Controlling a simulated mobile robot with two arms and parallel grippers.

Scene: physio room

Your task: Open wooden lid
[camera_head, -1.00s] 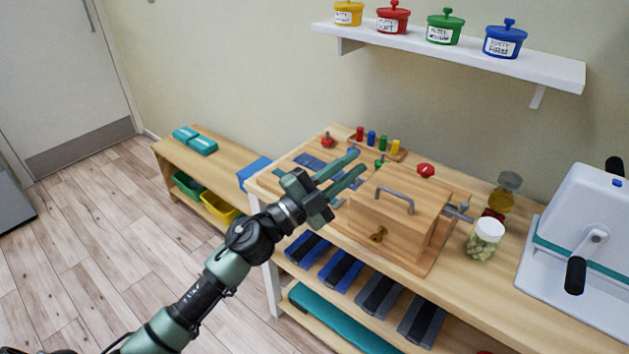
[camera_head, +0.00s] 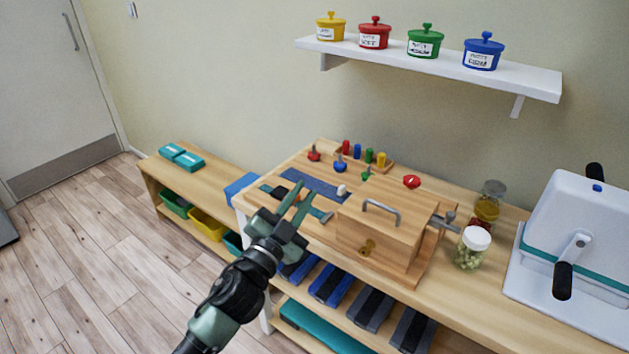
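The wooden lid (camera_head: 385,225) is the top of a wooden box (camera_head: 372,250) on the bench, and it looks closed. A grey metal handle (camera_head: 381,209) arches over the lid. My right gripper is not in view.
Coloured pegs and knobs (camera_head: 364,154) stand behind the box on the board. A white-capped jar (camera_head: 472,248) and a jar of yellowish contents (camera_head: 487,207) stand close on the right. A white crank machine (camera_head: 570,250) is further right. A shelf (camera_head: 430,66) with putty pots hangs above.

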